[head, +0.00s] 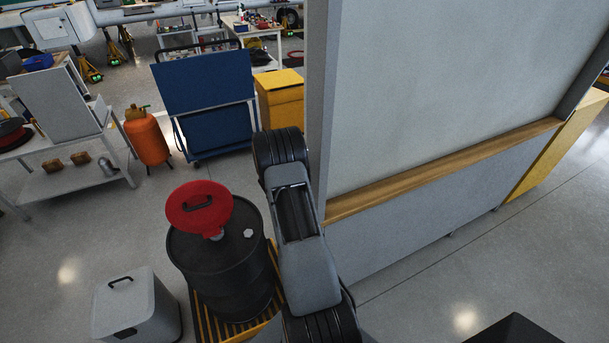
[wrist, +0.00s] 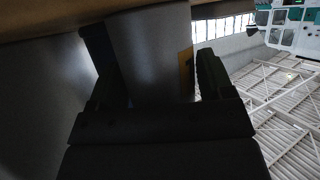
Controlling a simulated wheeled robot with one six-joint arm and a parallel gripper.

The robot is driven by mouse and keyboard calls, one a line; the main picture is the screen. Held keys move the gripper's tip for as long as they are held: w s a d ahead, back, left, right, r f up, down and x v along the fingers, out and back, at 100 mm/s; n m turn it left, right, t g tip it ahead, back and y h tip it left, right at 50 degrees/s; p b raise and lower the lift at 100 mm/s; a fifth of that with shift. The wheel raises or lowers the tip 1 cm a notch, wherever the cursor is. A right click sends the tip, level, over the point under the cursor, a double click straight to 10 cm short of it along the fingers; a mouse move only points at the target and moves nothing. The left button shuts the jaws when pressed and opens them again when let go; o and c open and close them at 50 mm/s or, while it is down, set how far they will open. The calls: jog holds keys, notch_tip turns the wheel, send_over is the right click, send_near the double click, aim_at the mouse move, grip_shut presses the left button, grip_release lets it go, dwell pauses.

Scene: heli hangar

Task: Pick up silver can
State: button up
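A small silver cylinder (head: 106,164), which looks like the silver can, sits on the lower shelf of a white bench at the left of the head view. It is far from my arm. In the wrist view my gripper (wrist: 160,72) shows as two dark fingers set wide apart. A plain grey surface with a yellow patch shows between them. In the head view my gripper is hidden behind my arm.
A large grey panel with a wooden ledge (head: 440,172) stands close to the right of my arm. A black drum (head: 215,265) with a red lid is just left. A grey bin (head: 135,310), an orange gas cylinder (head: 147,138) and a blue cart (head: 205,90) stand nearby. Some floor is clear.

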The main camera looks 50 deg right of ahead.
jog(key=c, duration=0.7)
jog(key=shift+r, duration=0.15)
